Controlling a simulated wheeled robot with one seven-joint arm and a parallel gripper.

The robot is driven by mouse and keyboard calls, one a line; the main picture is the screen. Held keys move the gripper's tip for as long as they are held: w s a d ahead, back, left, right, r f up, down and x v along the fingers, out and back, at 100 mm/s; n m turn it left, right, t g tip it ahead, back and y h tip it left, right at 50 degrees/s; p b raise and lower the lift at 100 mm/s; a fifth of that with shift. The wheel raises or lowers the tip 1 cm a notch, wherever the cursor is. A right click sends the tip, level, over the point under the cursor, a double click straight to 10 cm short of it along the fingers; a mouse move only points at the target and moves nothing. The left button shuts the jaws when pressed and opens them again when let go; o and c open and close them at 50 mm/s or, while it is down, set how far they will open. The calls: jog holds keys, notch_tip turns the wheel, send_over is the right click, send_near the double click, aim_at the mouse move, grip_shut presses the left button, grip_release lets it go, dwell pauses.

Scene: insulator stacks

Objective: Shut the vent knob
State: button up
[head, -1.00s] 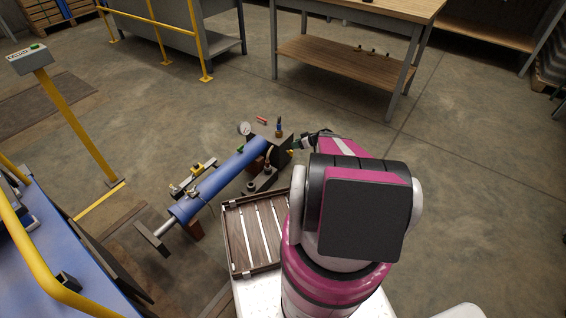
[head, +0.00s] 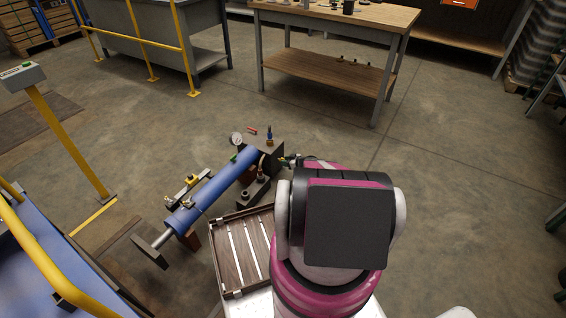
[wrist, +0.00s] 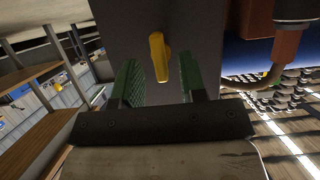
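A yellow knob (wrist: 159,57), a slim lever pointing down in the picture, sits on a dark flat plate (wrist: 199,30) in the wrist view. I take it to be the vent knob. My gripper (wrist: 162,72) is open, with one green-padded finger on each side of the knob. Gaps show on both sides, so neither finger visibly touches it. In the head view, my gripper (head: 287,161) is at the right side of the dark end block (head: 262,152) of a blue cylinder (head: 215,188). The knob cannot be made out there.
A pressure gauge (head: 236,138) and a small red object (head: 252,130) are behind the cylinder. A reddish fitting and hose (wrist: 287,45) are close on the right in the wrist view. Open floor lies behind.

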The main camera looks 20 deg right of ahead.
jog(key=shift+x, duration=1.15)
grip_shut()
